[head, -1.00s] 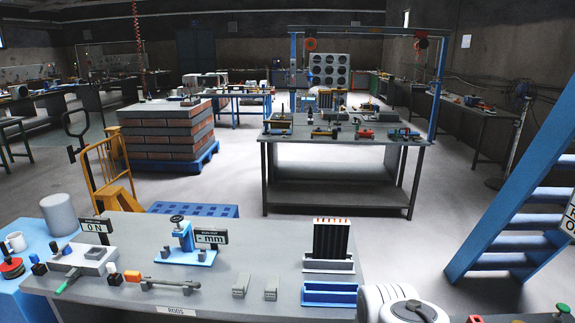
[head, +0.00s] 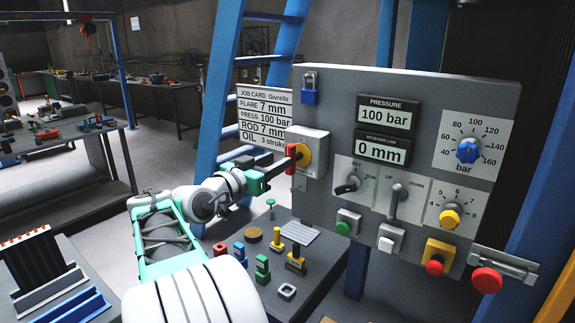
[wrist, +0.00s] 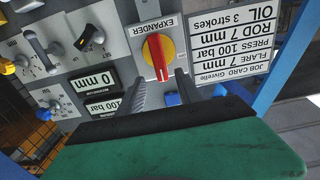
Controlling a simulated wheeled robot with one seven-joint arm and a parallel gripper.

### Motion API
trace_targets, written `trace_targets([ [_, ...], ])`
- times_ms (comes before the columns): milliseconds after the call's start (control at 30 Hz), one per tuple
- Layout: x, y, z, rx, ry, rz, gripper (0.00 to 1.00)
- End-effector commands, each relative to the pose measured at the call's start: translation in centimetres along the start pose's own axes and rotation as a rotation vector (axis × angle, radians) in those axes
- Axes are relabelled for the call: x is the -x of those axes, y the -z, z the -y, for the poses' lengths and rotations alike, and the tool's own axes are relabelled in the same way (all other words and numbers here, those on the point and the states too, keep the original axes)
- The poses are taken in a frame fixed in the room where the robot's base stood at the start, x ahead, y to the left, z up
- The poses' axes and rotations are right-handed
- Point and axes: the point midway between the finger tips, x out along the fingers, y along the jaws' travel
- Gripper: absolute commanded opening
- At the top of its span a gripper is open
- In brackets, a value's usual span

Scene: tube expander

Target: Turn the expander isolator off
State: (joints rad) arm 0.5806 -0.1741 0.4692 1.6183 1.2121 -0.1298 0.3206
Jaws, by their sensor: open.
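The expander isolator is a yellow round switch with a red bar handle, on a grey box at the panel's left edge (head: 304,154). It also shows in the wrist view (wrist: 157,57), upside down, under an "EXPANDER" label. The red handle stands nearly upright there. My gripper (head: 277,160) is close in front of the isolator in the head view. In the wrist view its two ribbed fingers (wrist: 160,84) are apart, with the handle's lower end in line with the gap. I cannot tell whether they touch the handle.
The panel (head: 335,85) carries a blue padlock (head: 310,95), displays reading 100 bar and 0 mm, dials, a lever and several buttons. A job card (head: 265,118) hangs behind the isolator. Below, a bench holds several small coloured parts. A blue ladder (head: 219,85) stands behind.

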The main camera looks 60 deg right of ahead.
Motion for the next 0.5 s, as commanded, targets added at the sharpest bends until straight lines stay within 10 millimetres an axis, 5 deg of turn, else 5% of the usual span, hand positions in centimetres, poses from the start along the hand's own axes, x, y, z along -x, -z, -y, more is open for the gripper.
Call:
trace_targets([
  [300, -5.6, 0.4, 0.0, 0.001, 0.001, 0.004, 0.42],
  [500, -7.2, 0.3, 0.1, 0.0, 0.006, 0.004, 0.42],
])
